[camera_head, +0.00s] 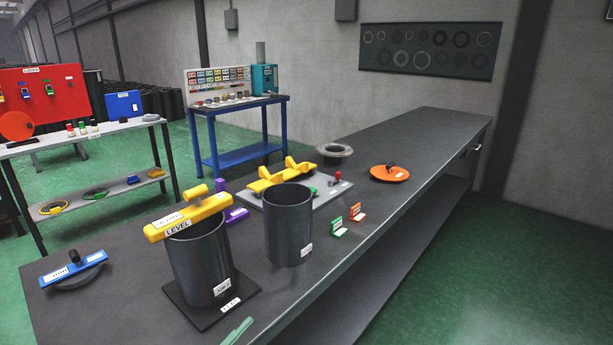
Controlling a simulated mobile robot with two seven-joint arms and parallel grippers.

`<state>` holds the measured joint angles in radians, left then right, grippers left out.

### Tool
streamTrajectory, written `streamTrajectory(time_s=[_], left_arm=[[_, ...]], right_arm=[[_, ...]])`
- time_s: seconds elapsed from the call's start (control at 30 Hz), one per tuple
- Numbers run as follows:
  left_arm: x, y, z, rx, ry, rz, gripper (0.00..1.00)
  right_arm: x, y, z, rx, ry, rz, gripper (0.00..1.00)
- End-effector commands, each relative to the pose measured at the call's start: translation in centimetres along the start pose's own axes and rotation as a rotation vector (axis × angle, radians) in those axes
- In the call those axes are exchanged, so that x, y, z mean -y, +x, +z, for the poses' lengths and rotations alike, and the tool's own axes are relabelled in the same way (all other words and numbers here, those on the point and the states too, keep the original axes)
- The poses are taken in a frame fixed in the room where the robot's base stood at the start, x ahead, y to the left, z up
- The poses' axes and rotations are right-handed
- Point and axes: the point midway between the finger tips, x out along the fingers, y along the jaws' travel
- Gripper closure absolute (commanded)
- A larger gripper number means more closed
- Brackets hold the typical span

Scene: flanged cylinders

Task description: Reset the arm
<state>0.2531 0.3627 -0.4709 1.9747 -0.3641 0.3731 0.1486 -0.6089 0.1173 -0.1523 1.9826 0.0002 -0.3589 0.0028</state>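Neither of my arms nor grippers shows in the head view. Two dark metal cylinders stand upright on the dark workbench (130,300). The left cylinder (200,262) stands on a black square plate (238,300). A yellow level (187,216) with a raised handle lies across its top rim. The right cylinder (289,228) stands open-topped, apart from the left one. A grey flanged ring (334,151) lies on the bench farther back.
A blue-handled dark disc (75,270) lies at left. A grey board (318,190) carries a yellow fixture (283,174). Orange (356,211) and green (337,227) tags stand near the front edge. An orange disc (389,173) lies farther right. A pale green object (237,331) shows at the bottom. The bench's far end is clear.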

Motion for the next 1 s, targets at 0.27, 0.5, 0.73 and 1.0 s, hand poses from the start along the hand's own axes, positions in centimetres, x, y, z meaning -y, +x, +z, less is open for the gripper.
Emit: streamTrajectory(time_s=[0.27, 0.5, 0.73, 1.0], left_arm=[[-4.3, -11.9, 8.1, 0.548, -0.267, -0.178, 0.40], [-10.8, -25.6, 10.5, 1.016, -0.482, -0.257, 0.40], [-15.6, -34.9, 9.0, 1.307, -0.617, -0.280, 0.40], [-17.0, -37.5, 8.2, 1.388, -0.655, -0.282, 0.40]], right_arm=[[-0.2, -0.3, -1.7, -0.030, -0.005, 0.004, 0.64], [-0.3, -0.5, -2.8, -0.050, -0.008, 0.007, 0.64], [-0.4, -0.7, -3.2, -0.059, -0.010, 0.008, 0.64], [-0.4, -0.8, -3.1, -0.056, -0.012, 0.009, 0.64]])
